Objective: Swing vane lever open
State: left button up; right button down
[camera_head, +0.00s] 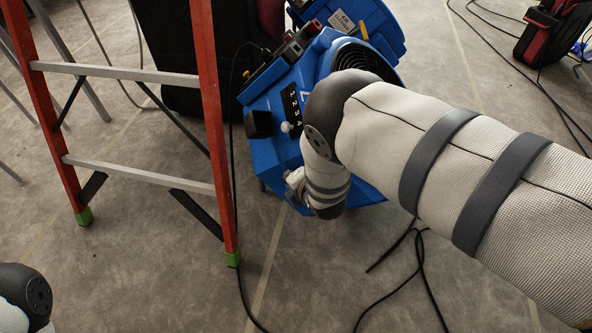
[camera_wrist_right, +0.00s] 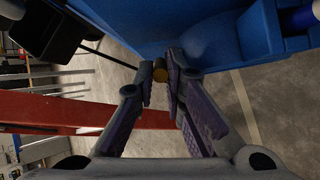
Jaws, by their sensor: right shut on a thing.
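The blue air mover (camera_head: 262,98) stands in the middle of the head view, with a numbered black plate on its side. My right arm covers much of its right and lower side. In the right wrist view, the vane lever (camera_wrist_right: 108,57) is a thin dark rod ending in a small brass-coloured knob. My right gripper (camera_wrist_right: 160,78) is shut on that knob, its fingertips on either side, close to the blue housing (camera_wrist_right: 210,38). In the head view the lever is hidden behind my arm. My left gripper is out of view; only part of my left arm shows at bottom left.
An orange ladder (camera_head: 212,120) with green feet stands just left of the air mover; its rail also crosses the right wrist view (camera_wrist_right: 60,110). Black cables (camera_head: 420,265) lie on the floor. A red and black bag (camera_head: 546,32) is at upper right. Floor at bottom centre is mostly clear.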

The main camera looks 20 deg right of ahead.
pick_arm(q)
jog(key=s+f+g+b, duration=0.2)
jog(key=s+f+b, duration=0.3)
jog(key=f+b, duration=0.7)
jog(key=b, duration=0.4)
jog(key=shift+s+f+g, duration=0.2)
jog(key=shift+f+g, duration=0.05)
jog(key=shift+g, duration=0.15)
pick_arm(e)
jog(key=a+f+m+h, duration=0.1)
jog(key=m+h, duration=0.1)
jog(key=h, duration=0.2)
jog(key=a+f+m+t+h, duration=0.1)
jog(key=m+h, duration=0.1)
jog(key=h, duration=0.3)
jog(key=a+f+m+t+h, duration=0.1)
jog(key=a+m+h, duration=0.1)
jog(key=h, duration=0.2)
jog(key=shift+f+h, duration=0.25)
jog(key=shift+h, duration=0.05)
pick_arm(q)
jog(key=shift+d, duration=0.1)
pick_arm(e)
jog(key=shift+r, duration=0.1)
jog(key=c, duration=1.9)
grip_release()
